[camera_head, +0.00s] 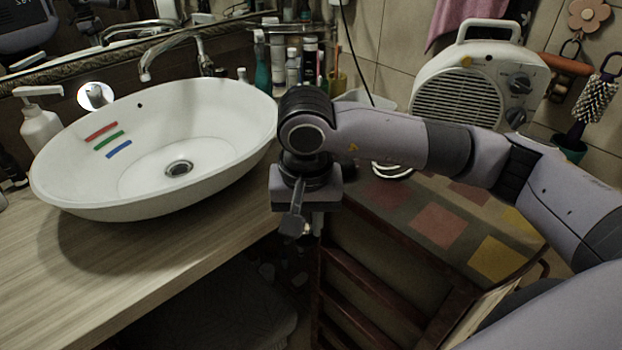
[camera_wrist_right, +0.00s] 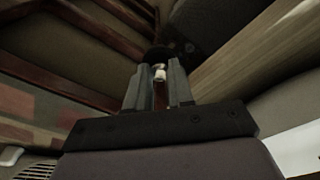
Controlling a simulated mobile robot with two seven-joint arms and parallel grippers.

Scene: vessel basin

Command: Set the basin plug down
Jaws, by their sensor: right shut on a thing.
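My right gripper (camera_head: 298,226) points down in front of the counter's right end. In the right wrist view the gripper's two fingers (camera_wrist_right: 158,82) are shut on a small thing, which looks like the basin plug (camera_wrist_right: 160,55). A dark rounded part of it shows beyond the fingertips and a pale part sits between them. In the head view I cannot make the plug out clearly. The white oval basin (camera_head: 80,180) stands on the counter to the left, with red, green and blue marks inside and a metal drain (camera_head: 178,169) at its bottom. My left gripper is not in view.
The wooden counter (camera_head: 170,250) has bare room in front of the basin. A tiled-top wooden shelf unit (camera_head: 437,225) stands right of the gripper, with a white heater (camera_head: 465,95) behind. A faucet (camera_head: 170,45), a soap dispenser (camera_head: 40,122) and several bottles (camera_head: 293,68) surround the basin.

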